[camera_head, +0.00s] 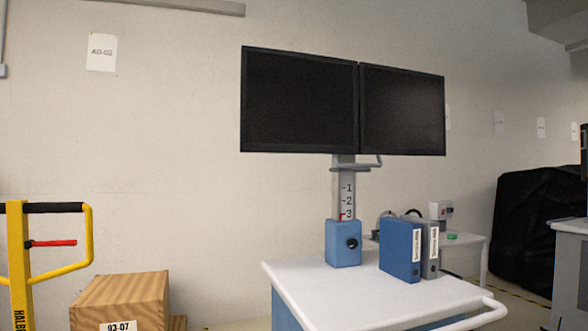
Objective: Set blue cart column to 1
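The cart (330,290) has a white top and blue sides. A blue column base (338,252) with a black knob (353,243) stands on its top. A grey column (342,185) rises from the base, marked 1, 2 and 3 from top to bottom. A small red mark (341,216) shows beside the 3, just above the base. A grey-blue collar with a looped handle (370,163) sits on the column under two dark monitors (345,105). Neither of my grippers is in view.
A blue binder (400,248) and a grey binder (431,250) stand right of the column. A white rail (470,318) edges the cart's front right. A yellow pallet-truck handle (90,240) and a wooden crate (120,300) are at left. A black-covered object (535,230) is at right.

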